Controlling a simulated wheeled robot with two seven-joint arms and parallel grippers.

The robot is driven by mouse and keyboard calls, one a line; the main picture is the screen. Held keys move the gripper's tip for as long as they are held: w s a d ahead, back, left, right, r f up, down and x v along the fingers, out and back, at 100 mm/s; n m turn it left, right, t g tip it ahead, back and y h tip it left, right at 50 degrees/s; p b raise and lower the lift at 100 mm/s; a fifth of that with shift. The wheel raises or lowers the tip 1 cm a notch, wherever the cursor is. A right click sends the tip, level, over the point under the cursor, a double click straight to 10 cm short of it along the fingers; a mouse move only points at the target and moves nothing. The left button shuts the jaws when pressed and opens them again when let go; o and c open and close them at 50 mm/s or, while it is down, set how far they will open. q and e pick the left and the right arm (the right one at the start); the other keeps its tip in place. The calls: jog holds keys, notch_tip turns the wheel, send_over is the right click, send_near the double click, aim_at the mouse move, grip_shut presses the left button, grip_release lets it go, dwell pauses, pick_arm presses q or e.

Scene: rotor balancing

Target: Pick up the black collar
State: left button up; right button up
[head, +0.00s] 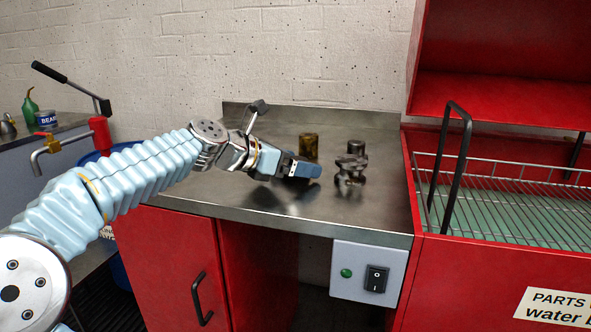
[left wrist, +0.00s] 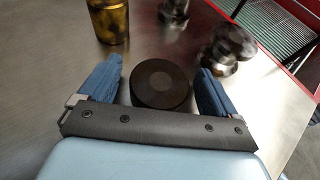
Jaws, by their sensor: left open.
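My left gripper (left wrist: 159,68) is open, with one blue finger on each side of the collar and a small gap visible on both sides. I cannot tell how far above the bench the fingers are. In the head view my left gripper (head: 307,170) is low over the bench, and the collar is hidden by it. My right gripper is not in view.
A brass-coloured cylinder (head: 309,148) stands behind the gripper. A dark metal stepped part (head: 350,168) stands to its right, with a dark cylinder (left wrist: 173,10) behind it. A red washer cabinet with a wire basket (head: 510,190) borders the bench on the right. The bench's front left is clear.

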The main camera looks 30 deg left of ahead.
pick_arm(q)
jog(key=c, duration=1.5)
